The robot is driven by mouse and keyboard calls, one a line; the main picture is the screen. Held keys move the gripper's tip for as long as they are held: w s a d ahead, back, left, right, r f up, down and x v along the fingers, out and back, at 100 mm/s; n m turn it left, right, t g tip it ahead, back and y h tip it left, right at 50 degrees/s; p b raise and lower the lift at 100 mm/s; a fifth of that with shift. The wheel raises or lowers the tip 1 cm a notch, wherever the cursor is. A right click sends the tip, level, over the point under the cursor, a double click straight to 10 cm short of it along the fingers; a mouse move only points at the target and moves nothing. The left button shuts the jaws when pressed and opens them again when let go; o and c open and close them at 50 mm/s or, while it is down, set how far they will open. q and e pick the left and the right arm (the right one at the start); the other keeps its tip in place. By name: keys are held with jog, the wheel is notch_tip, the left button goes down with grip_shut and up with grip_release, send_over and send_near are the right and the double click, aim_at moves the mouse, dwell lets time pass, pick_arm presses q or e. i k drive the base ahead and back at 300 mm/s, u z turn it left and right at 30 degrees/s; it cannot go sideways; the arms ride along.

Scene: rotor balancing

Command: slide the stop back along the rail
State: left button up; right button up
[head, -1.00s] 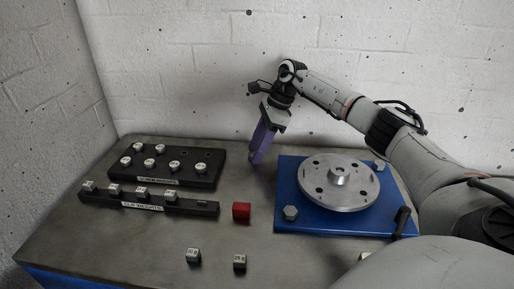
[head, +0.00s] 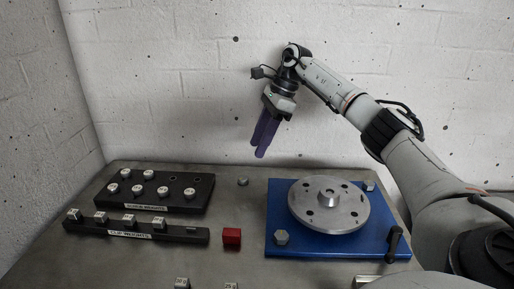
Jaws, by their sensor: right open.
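A black rail (head: 190,236) labelled for clip weights lies along the left front of the table, with several small light clips on it. A red block (head: 232,236), which looks like the stop, sits just off the rail's right end; I cannot tell whether they touch. A small dark piece (head: 192,228) is on top near that end. My right gripper (head: 258,150), with purple fingers pointing down, is open and empty. It hangs above the back of the table, behind the red block and apart from it. My left gripper is not in view.
A black rack (head: 200,200) with several round weights stands behind the rail. A blue base plate (head: 275,220) carries a metal rotor disc (head: 328,205) at the right, with a black lever (head: 394,240). A small grey weight (head: 243,181) lies near the back. Small cubes (head: 182,283) are at the front.

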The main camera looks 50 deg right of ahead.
aim_at(230, 236)
jog(key=k, duration=2)
